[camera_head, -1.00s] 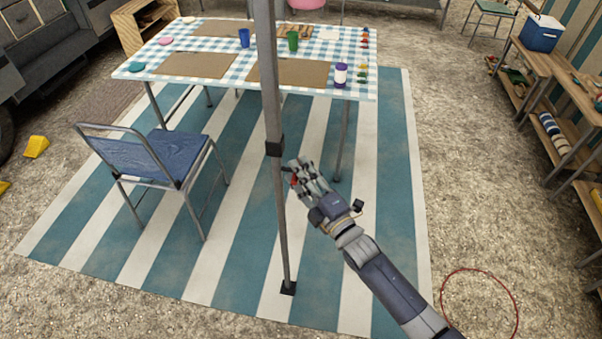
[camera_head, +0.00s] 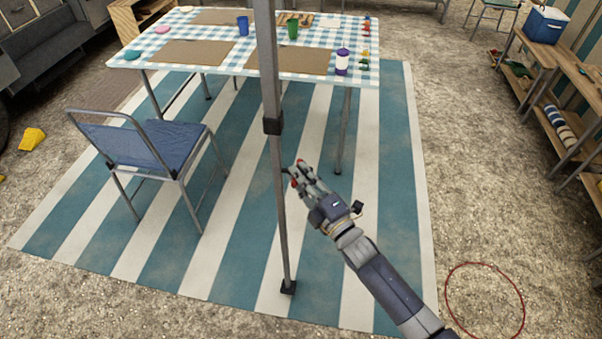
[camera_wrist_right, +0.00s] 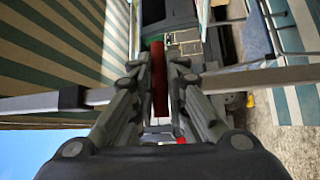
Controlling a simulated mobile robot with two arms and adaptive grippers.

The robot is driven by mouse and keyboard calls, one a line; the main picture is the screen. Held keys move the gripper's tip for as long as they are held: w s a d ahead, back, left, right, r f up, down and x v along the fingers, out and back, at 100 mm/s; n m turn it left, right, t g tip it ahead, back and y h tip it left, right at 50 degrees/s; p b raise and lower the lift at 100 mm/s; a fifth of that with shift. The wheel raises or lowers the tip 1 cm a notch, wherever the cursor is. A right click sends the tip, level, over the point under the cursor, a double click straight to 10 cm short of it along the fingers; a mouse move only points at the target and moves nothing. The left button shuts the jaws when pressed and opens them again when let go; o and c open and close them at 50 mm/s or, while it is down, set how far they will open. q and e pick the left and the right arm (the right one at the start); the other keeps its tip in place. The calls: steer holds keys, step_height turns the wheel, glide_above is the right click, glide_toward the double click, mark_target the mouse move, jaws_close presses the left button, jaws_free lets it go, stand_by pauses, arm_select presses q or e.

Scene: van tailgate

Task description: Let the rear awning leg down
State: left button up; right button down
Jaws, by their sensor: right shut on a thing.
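The awning leg (camera_head: 279,215) is a grey upright pole with a dark collar (camera_head: 272,125) and a black foot (camera_head: 288,287) on the striped mat. In the right wrist view the leg (camera_wrist_right: 245,78) runs sideways behind my fingers, its collar (camera_wrist_right: 72,98) at left. My right gripper (camera_head: 298,178) is beside the leg, on its right, below the collar. It is shut on a red handle (camera_wrist_right: 159,78), which shows between the fingers. In the head view a short dark arm (camera_head: 285,170) joins the handle side to the leg. My left gripper is not in view.
A table (camera_head: 310,88) with a checked cloth, cups and brown placemats stands behind the leg. A blue folding chair (camera_head: 150,148) is at left. A red hoop (camera_head: 485,300) lies on the gravel at right. Wooden shelves (camera_head: 550,75) stand at far right.

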step_height(320, 180, down, 4)
steer(key=b, duration=0.2)
steer(key=shift+f+b, duration=0.2)
steer(key=shift+b, duration=0.2)
steer(key=c, duration=1.6)
jaws_free()
steer(key=shift+f, duration=0.1)
steer(key=v, duration=1.2)
